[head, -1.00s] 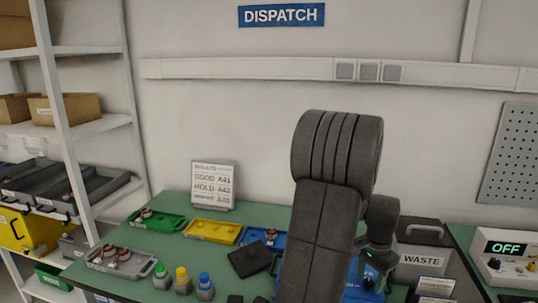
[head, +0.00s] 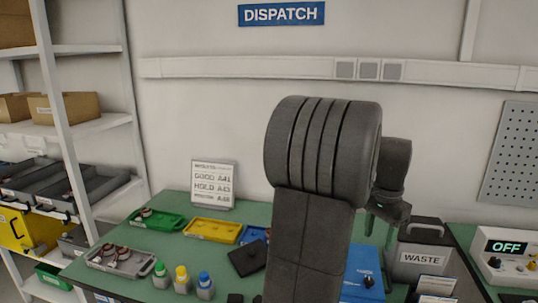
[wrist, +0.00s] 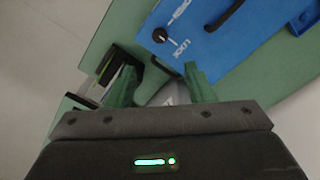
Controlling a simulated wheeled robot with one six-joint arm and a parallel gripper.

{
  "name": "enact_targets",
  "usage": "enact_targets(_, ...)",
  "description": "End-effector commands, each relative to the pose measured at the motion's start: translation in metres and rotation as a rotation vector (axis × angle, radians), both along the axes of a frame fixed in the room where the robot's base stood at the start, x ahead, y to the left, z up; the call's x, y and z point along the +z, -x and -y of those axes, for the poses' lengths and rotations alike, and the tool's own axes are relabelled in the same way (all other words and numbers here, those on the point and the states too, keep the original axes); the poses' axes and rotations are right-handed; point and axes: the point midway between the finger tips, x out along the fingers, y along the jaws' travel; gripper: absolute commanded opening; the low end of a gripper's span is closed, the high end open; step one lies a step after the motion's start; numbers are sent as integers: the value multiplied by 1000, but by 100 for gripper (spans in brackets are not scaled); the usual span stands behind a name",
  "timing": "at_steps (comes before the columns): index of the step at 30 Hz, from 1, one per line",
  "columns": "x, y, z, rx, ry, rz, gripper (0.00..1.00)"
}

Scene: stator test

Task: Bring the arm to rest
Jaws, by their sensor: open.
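My gripper (head: 381,228) is raised above the green bench, partly behind my dark arm links in the head view. In the wrist view my gripper (wrist: 162,88) shows two green fingers spread apart with nothing held between them. Below it is a blue panel (wrist: 235,45) marked LOCK with a dark knob. This blue fixture (head: 360,262) also shows in the head view just below the gripper, partly hidden by my arm.
A grey waste bin (head: 421,240) stands to the right of the gripper. A green tray (head: 175,223), a yellow tray (head: 212,231) and several coloured bottles stand at left. A test unit reading OFF (head: 503,262) is at far right. The air above the bench's left side is clear.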

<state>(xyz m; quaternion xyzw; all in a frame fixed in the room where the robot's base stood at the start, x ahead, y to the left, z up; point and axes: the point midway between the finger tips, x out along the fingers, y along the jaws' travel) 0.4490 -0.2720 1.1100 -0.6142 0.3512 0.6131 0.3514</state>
Motion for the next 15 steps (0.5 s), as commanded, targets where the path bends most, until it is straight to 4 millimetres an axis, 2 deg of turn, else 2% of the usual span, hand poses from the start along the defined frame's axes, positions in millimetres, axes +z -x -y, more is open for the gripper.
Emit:
enact_targets(3,-25,1,-1,0,-3,-5,48)
enact_targets(15,-106,1,0,0,-3,-5,48)
